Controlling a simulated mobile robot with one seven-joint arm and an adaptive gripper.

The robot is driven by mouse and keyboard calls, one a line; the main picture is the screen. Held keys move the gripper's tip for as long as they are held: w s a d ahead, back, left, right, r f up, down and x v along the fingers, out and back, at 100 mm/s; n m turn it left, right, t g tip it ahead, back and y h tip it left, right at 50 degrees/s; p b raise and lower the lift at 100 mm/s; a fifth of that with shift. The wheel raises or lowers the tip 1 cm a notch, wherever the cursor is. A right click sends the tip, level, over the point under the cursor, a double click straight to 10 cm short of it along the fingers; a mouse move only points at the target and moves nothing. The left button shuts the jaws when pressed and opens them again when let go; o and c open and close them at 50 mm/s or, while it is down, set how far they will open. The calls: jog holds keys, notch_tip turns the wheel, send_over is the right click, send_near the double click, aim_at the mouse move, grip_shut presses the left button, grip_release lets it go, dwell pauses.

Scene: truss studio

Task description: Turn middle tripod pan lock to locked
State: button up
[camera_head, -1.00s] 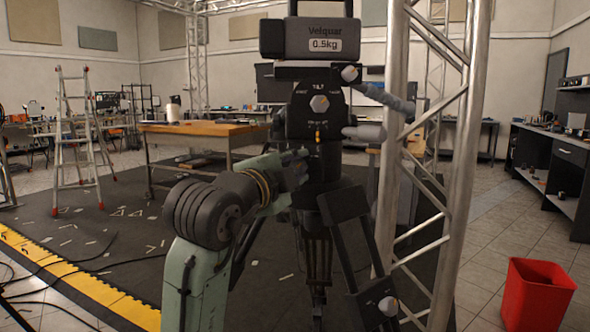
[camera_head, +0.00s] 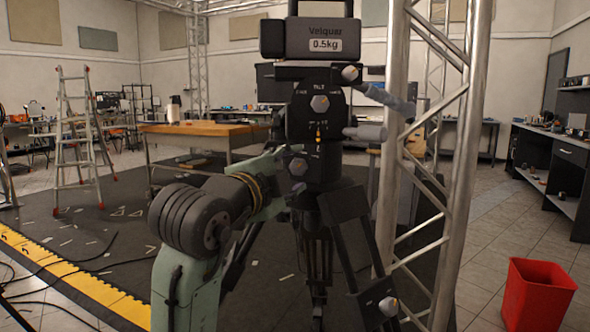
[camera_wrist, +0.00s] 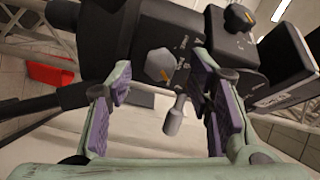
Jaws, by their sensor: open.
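The tripod head (camera_head: 335,120) is black and stands upright near the middle of the head view. Its pan lock is a grey hexagonal knob (camera_head: 298,167) low on the head, below the tilt knob (camera_head: 320,103). In the head view, the gripper is mostly hard to make out against the dark tripod.
Grey handles (camera_head: 365,132) stick out to the right. A metal truss (camera_head: 455,190) stands close on the right. A red bin (camera_head: 538,293) is on the floor at right.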

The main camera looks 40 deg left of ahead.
jog(key=v, duration=0.6)
jog(key=shift+d, duration=0.1)
dwell(0.4)
